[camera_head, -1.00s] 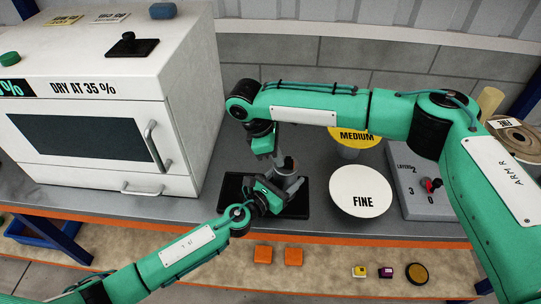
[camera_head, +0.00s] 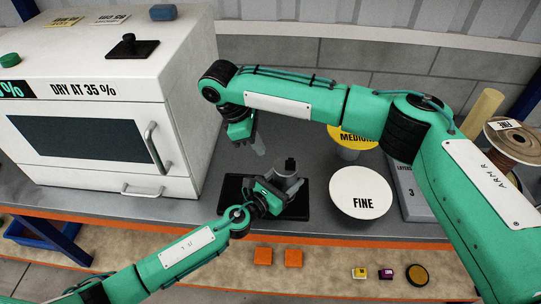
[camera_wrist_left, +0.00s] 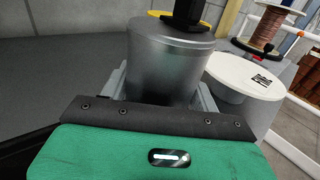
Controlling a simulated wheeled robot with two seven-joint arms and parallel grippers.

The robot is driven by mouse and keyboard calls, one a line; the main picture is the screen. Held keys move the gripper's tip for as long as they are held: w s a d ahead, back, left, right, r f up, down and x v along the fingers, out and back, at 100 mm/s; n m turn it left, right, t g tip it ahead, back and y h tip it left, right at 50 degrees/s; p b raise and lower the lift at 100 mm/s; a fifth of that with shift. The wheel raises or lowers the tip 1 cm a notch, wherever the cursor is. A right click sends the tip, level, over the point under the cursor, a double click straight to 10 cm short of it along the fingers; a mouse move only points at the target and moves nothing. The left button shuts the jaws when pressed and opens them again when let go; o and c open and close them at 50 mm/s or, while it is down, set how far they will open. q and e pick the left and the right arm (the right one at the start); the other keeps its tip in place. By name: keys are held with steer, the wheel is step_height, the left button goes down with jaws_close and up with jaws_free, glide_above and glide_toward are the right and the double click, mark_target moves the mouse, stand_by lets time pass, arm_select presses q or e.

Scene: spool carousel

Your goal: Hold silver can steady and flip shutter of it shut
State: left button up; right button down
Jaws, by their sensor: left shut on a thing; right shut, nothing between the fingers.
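The silver can (camera_head: 286,172) stands upright on a black mat (camera_head: 233,187) on the grey bench. A dark piece (camera_head: 290,163) stands up from its top; I cannot tell whether this is the shutter. In the left wrist view the can (camera_wrist_left: 170,62) fills the middle, and the dark piece (camera_wrist_left: 187,12) is cut off by the upper edge. My left gripper (camera_head: 282,190) is shut on the can, with fingers on both sides of it. My right gripper (camera_head: 258,147) is shut and empty, left of and behind the can, apart from it.
A white dryer (camera_head: 180,110) stands to the left. Discs marked FINE (camera_head: 361,190) and MEDIUM (camera_head: 353,138) are to the right of the can. A grey numbered panel (camera_head: 413,195) is partly behind my right arm. Orange blocks (camera_head: 263,256) lie on the lower shelf.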

steer(key=v, duration=0.5)
steer(key=shift+r, duration=0.1)
steer(key=shift+d, duration=0.1)
arm_select(q)
steer(key=o, duration=1.2)
